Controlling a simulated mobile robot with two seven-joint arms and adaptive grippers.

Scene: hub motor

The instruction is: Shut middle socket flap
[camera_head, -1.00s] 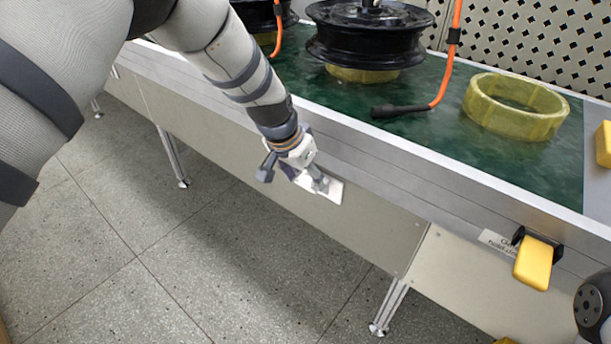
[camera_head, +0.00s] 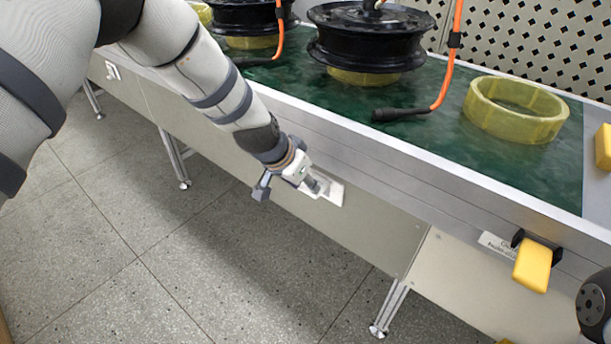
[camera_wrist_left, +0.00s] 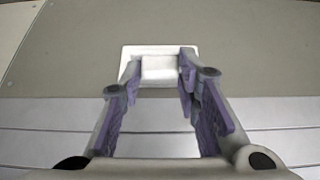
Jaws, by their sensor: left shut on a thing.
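The middle socket is a white plate (camera_head: 335,194) on the front side panel of the workbench. In the left wrist view the plate (camera_wrist_left: 127,52) stands behind a pale flap (camera_wrist_left: 160,68) that sticks out toward the camera. My left gripper (camera_head: 318,184) is at the plate. In the left wrist view the fingers of my left gripper (camera_wrist_left: 159,74) lie on both sides of the flap and are shut on it. The fingers partly hide the socket in the head view. My right gripper is not in view.
Another white socket (camera_head: 112,70) is at the far left of the panel. A yellow block (camera_head: 533,265) in a black holder sticks out at the right. Black wheel hubs (camera_head: 368,38), an orange cable (camera_head: 447,72) and a yellow ring (camera_head: 515,110) are on the green bench top.

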